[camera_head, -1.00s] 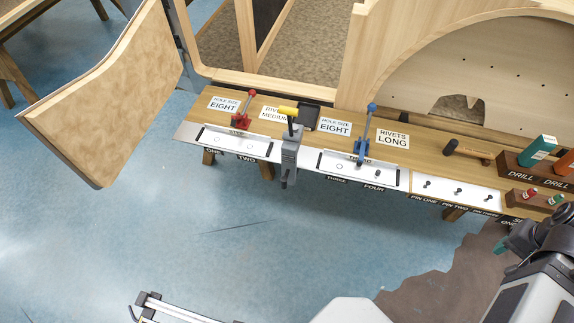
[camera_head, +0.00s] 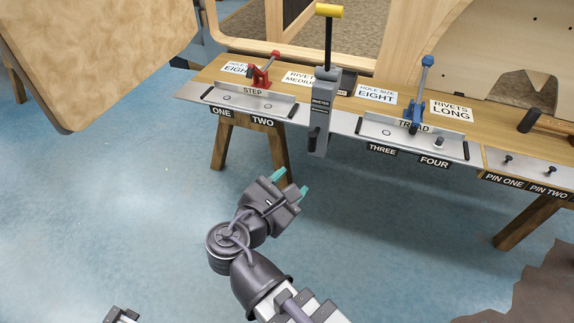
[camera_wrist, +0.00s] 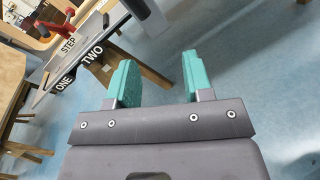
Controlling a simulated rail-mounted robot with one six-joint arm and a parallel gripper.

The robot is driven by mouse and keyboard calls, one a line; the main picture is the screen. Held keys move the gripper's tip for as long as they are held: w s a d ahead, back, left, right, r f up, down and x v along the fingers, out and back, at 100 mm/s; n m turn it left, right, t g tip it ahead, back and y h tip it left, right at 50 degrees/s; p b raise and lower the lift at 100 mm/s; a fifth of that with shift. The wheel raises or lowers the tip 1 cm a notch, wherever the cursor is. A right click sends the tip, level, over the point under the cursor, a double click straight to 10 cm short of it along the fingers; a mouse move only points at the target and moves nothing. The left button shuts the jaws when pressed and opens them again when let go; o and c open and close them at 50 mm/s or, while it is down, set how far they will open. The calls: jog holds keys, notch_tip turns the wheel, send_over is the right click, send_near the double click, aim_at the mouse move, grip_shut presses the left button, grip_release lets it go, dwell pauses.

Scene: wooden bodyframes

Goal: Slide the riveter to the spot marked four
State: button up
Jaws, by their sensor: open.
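The riveter (camera_head: 322,110) is a grey upright tool with a black lever topped by a yellow handle. It stands at the bench's front edge, between the STEP plate (camera_head: 250,99) and the TREAD plate (camera_head: 415,134). The label FOUR (camera_head: 434,162) is on the front edge below the right part of the TREAD plate, right of the label THREE (camera_head: 382,149). My gripper (camera_head: 292,183) is open and empty, in front of the bench, below and left of the riveter and apart from it. Its teal fingers (camera_wrist: 158,80) show apart in the wrist view.
A red clamp (camera_head: 262,72) stands on the STEP plate and a blue clamp (camera_head: 418,95) on the TREAD plate. Pins (camera_head: 528,170) and a hammer (camera_head: 530,120) lie to the right. A wooden panel (camera_head: 95,60) juts out at the upper left.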

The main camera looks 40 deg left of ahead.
aim_at(310, 145)
jog(key=w+r+n, duration=0.1)
jog(key=w, duration=0.2)
jog(key=w+a+n+t, duration=0.1)
jog(key=w+n, duration=0.1)
jog(key=w, duration=0.2)
jog(key=w+a+r+n+y, duration=0.1)
jog(key=w, duration=0.3)
jog(key=shift+a+r+n, duration=0.1)
jog(key=shift+r+n, duration=0.25)
jog(key=shift+n, duration=0.05)
jog(key=shift+s, duration=0.1)
jog(key=shift+c, duration=0.3)
grip_shut()
